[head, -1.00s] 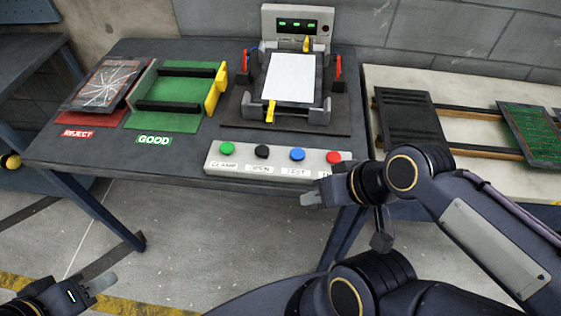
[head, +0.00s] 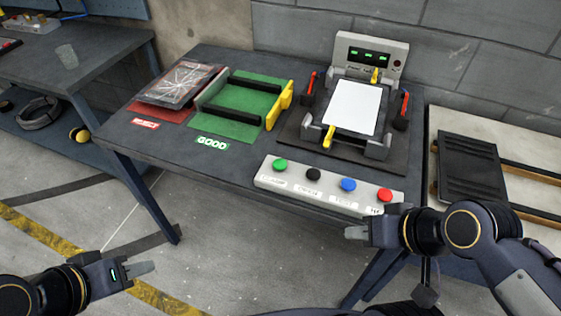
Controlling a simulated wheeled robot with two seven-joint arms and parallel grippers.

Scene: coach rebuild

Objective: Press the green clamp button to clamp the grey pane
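The green clamp button (head: 280,165) is at the left end of a pale button panel (head: 263,180) on the table's front edge. The pane (head: 353,107) looks pale grey to white and lies flat in the dark test fixture (head: 400,160), with yellow clamps (head: 329,137) at its near and far ends. My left gripper (head: 146,268) is low at the left, in front of the table and well away from the button. My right gripper (head: 357,232) is just in front of the panel's right part, touching no button. Both look empty; their finger gaps are not clear.
Black (head: 313,173), blue (head: 348,185) and red (head: 384,195) buttons share the panel. A green GOOD tray (head: 240,98) and a red REJECT mat (head: 160,112) with a cracked pane (head: 180,85) are at left. The fixture's display (head: 370,56) shows green marks.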

